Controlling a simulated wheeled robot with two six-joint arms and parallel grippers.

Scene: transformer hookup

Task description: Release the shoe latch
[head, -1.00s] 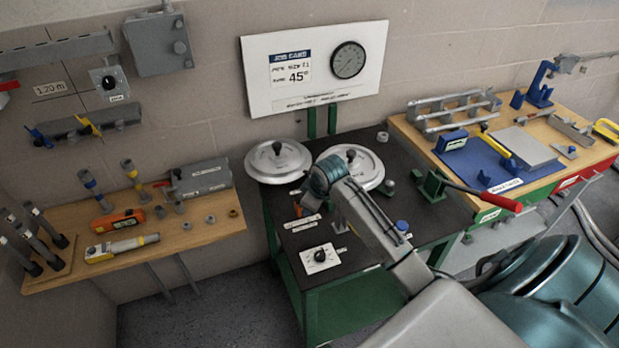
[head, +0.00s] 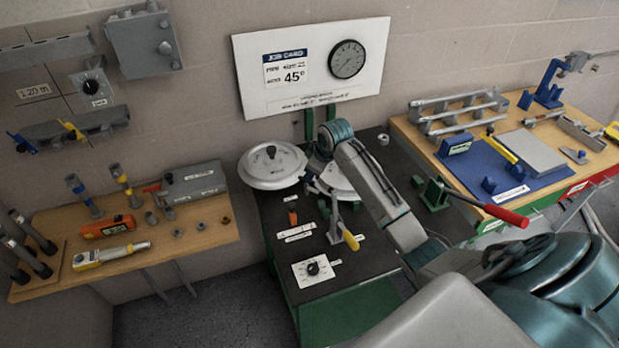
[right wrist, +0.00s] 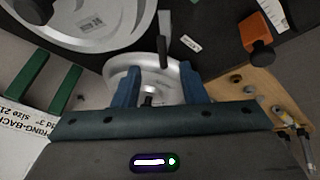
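No part is legibly marked as the shoe latch. On the black bench top (head: 270,215), a pale disc with a black knob (head: 270,170) lies at the left, and a second disc (head: 340,182) is partly hidden by my right arm. A grey lever with a yellow grip (head: 349,238) stands in front. A small orange part (head: 292,217) is left of it. In the right wrist view, my right gripper (right wrist: 160,75) has its blue fingers apart, with a pale disc (right wrist: 118,70) beyond them and a grey upright bar (right wrist: 163,52) between them. My left gripper is not in view.
A green clamp with a red-gripped lever (head: 500,213) is at the bench's right. The job card board (head: 310,65) rises behind. A wooden shelf (head: 215,235) with tools is at left, another bench with a blue mat (head: 470,170) at right.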

